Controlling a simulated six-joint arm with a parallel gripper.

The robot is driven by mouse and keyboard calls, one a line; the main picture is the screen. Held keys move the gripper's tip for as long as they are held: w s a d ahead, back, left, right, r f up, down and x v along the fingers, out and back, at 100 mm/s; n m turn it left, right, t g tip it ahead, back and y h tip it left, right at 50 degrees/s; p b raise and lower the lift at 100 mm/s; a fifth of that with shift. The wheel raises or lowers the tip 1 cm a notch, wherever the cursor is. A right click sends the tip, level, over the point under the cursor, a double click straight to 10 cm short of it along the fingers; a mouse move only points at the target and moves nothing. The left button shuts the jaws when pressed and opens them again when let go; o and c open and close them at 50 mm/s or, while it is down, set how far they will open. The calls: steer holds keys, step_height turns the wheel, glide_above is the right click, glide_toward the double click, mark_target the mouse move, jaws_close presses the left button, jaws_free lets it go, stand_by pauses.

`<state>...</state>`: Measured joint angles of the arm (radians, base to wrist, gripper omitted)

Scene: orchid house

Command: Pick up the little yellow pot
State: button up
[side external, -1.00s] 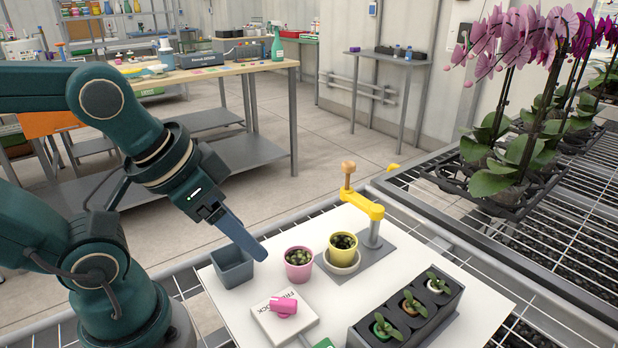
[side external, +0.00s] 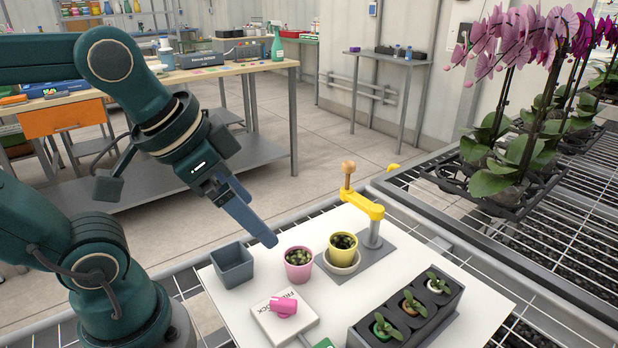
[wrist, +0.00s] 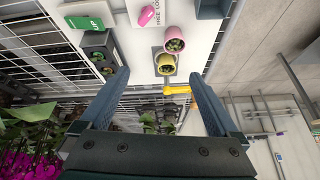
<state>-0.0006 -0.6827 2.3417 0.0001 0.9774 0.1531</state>
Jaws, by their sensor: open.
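The little yellow pot (side external: 342,247) holds a small plant and stands upright in a pale saucer (side external: 341,268) on a grey plate (side external: 377,273). A yellow arm (side external: 363,206) with a wooden knob on a post stands right beside it. In the wrist view the yellow pot (wrist: 166,65) shows beyond the fingertips, between them. My gripper (side external: 271,241) is above the board, to the left of the yellow pot and apart from it. In the wrist view my gripper (wrist: 160,82) has its two fingers wide apart with nothing between them.
A pink pot (side external: 298,265) stands just left of the yellow pot. A grey square pot (side external: 233,266), a pink item (side external: 283,306) on a white block and a dark tray (side external: 405,325) of small plants share the white board (side external: 335,309). Orchids (side external: 520,150) stand behind right.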

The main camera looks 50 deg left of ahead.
steer(key=w+r+m+g, duration=0.1)
steer(key=w+r+m, duration=0.15)
steer(key=w, duration=0.55)
steer(key=m+g, duration=0.2)
steer(key=g, duration=0.2)
glide_toward(344, 237)
steer(key=d, duration=0.2)
steer(key=shift+g, duration=0.4)
steer(key=f, duration=0.8)
steer(key=shift+s+a+f, duration=0.3)
steer(key=shift+s, duration=0.05)
jaws_close()
steer(key=shift+r, duration=0.1)
